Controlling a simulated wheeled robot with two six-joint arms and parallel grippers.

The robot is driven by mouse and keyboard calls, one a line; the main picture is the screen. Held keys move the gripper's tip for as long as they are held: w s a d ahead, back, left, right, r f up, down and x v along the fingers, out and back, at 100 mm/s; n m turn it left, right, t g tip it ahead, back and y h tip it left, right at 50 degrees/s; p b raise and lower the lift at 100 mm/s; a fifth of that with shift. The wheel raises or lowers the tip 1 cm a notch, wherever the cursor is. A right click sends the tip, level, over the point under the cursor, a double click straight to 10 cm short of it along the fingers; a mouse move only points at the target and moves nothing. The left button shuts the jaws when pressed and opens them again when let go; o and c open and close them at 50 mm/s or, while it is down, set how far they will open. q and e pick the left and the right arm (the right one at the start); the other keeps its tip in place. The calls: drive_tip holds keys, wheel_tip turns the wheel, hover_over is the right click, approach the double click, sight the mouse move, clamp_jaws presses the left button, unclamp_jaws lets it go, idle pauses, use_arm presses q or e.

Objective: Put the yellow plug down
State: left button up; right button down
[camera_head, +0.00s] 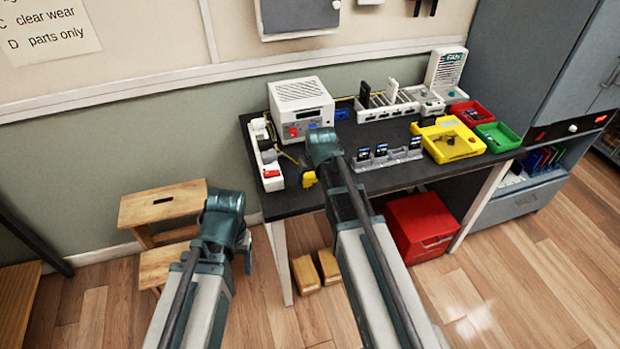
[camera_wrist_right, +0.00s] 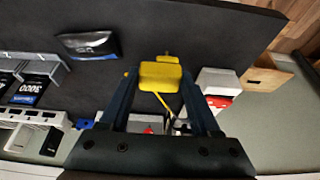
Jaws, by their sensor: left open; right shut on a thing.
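The yellow plug (camera_head: 308,178) shows beside my right wrist in the head view, over the left part of the dark tabletop (camera_head: 345,131). In the right wrist view the yellow plug (camera_wrist_right: 161,75) sits between the two fingers of my right gripper (camera_wrist_right: 160,92), which is shut on it. A thin yellow cord runs back from it. I cannot tell whether the plug touches the table. My left gripper (camera_head: 247,258) is open and empty, left of the table and lower in the picture; its fingers are partly hidden.
A white power strip (camera_head: 265,155) with a red switch lies at the table's left edge. A white device (camera_head: 300,95) stands behind. A grey rack (camera_head: 388,159), yellow tray (camera_head: 468,150), red tray (camera_head: 482,109) and green tray (camera_head: 510,139) are to the right. A wooden step stool (camera_head: 160,205) stands left.

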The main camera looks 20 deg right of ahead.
drive_tip(key=shift+f+b, duration=0.55)
drive_tip(key=shift+f, duration=0.1)
drive_tip(key=shift+c, duration=0.5)
unclamp_jaws()
drive_tip(key=shift+r, duration=0.25)
drive_tip(key=shift+r+p, duration=0.6)
drive_tip(key=shift+p, duration=0.1)
drive_tip(key=p+v, duration=1.1)
drive_tip(key=v, duration=0.1)
drive_tip(key=s+a+f+n+g, duration=0.1)
drive_tip(key=s+a+g, duration=0.1)
drive_tip(key=s+a, duration=0.4)
drive_tip(key=s+a+n+g+h, duration=0.1)
drive_tip(key=s+a+n+g, duration=0.1)
drive_tip(key=s+a, duration=0.5)
drive_tip(key=s+g, duration=0.1)
drive_tip(key=s, duration=0.4)
drive_tip(key=shift+s+a+f+h, duration=0.15)
drive_tip(key=shift+a+f+h, duration=0.15)
drive_tip(key=shift+f, duration=0.1)
